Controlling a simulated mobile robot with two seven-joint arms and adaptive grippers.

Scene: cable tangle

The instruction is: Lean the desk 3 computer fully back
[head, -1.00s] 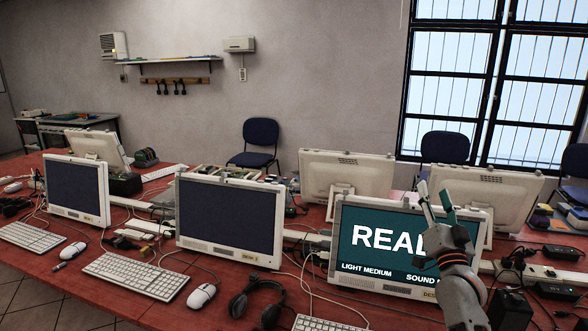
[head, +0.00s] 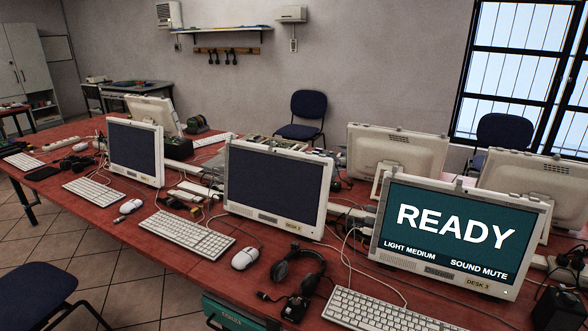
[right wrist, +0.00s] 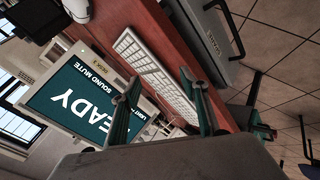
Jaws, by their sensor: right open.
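The desk 3 computer (head: 452,239) is a white all-in-one with a lit teal screen reading READY, LIGHT MEDIUM and SOUND MUTE. It stands at the right of the head view with a DESK 3 label on its lower edge. I cannot tell exactly how far it leans. It also shows, turned on its side, in the right wrist view (right wrist: 85,100). My right gripper (right wrist: 162,92) is open and empty in the right wrist view, with one finger overlapping the screen in the picture and the other near the white keyboard. It is not in the head view. My left gripper is not in view.
A white keyboard (head: 385,312) lies in front of the computer. Black headphones (head: 298,268) and loose cables lie to its left. The dark-screened desk 2 computer (head: 276,186) stands farther left. Two monitors' backs (head: 398,152) stand behind. A blue chair (head: 25,300) is at lower left.

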